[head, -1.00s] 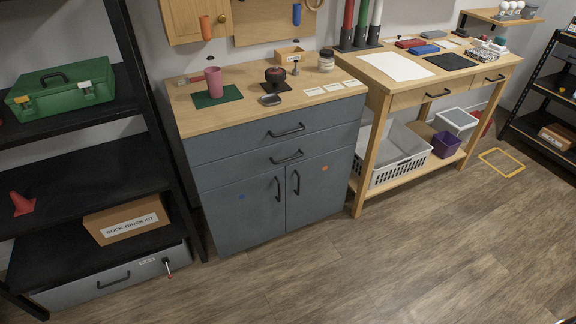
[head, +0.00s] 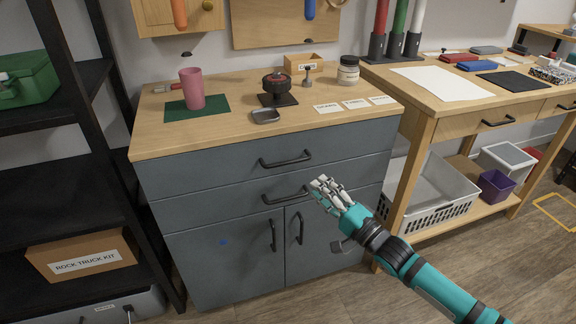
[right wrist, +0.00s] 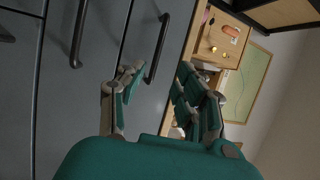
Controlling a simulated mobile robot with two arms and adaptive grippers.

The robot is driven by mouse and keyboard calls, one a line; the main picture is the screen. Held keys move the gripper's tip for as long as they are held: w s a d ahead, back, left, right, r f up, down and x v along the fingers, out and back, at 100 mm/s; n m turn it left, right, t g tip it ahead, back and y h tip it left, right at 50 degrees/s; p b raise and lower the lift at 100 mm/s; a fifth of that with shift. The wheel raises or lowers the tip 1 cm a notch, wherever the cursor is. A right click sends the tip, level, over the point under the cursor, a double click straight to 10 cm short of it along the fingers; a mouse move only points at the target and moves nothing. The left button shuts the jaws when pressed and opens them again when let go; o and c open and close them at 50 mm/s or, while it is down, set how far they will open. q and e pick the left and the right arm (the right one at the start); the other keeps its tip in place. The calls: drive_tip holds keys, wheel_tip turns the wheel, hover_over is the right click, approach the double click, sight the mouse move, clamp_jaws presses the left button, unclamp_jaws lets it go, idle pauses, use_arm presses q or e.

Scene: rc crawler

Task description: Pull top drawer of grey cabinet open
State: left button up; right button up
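The grey cabinet (head: 190,240) stands under a wooden worktop. Its top drawer (head: 200,176) is closed flush, with a dark bar handle (head: 286,159). A second drawer below has a similar handle (head: 285,196). My right gripper (head: 325,189), with pale fingers and a teal arm, is in front of the cabinet, right of and lower than the top handle. In the right wrist view, my right gripper (right wrist: 158,85) is open and empty; the top drawer handle (right wrist: 158,48) lies beyond its fingers, apparently untouched. My left gripper is not in view.
A pink cup (head: 192,88), a black knobbed object (head: 277,86) and a jar (head: 348,70) stand on the worktop. A black shelf (head: 120,180) is at left. A wooden workbench (head: 425,125) with a white basket (head: 435,197) stands close at right. The floor in front is clear.

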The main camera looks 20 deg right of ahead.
sight(289, 163)
drive_tip(key=b+x, duration=0.1)
drive_tip(key=x, duration=1.1)
drive_tip(key=shift+w+f+b, duration=0.15)
drive_tip(key=shift+w+b, duration=0.15)
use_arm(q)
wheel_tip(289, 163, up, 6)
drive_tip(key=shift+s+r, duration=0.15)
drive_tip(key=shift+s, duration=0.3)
use_arm(e)
clamp_jaws()
